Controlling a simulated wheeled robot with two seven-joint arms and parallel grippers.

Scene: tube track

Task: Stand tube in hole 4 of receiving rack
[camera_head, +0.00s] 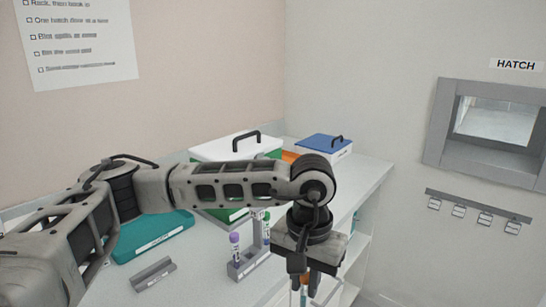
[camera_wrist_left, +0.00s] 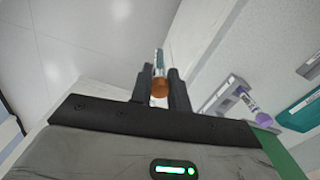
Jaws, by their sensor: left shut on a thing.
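My left gripper (camera_head: 312,284) is low at the right front of the head view, by the counter's front edge. It is shut on a tube with an orange-brown cap (camera_wrist_left: 160,87), which shows between the fingers (camera_wrist_left: 160,92) in the left wrist view. In the head view the tube is mostly hidden by the gripper. A grey rack (camera_head: 248,265) on the counter holds a purple-capped tube (camera_head: 234,245) and a green-capped tube (camera_head: 266,228). A smaller grey rack (camera_head: 154,274) lies to its left and looks empty. I cannot tell which rack is the receiving one. My right gripper is not in view.
The white counter (camera_head: 365,178) carries a teal tray (camera_head: 155,240), a green box with a white lid (camera_head: 222,148) and a blue-lidded box (camera_head: 322,143). My left arm hides part of these. A hatch (camera_head: 492,127) and a labelled rail (camera_head: 480,207) are on the right wall.

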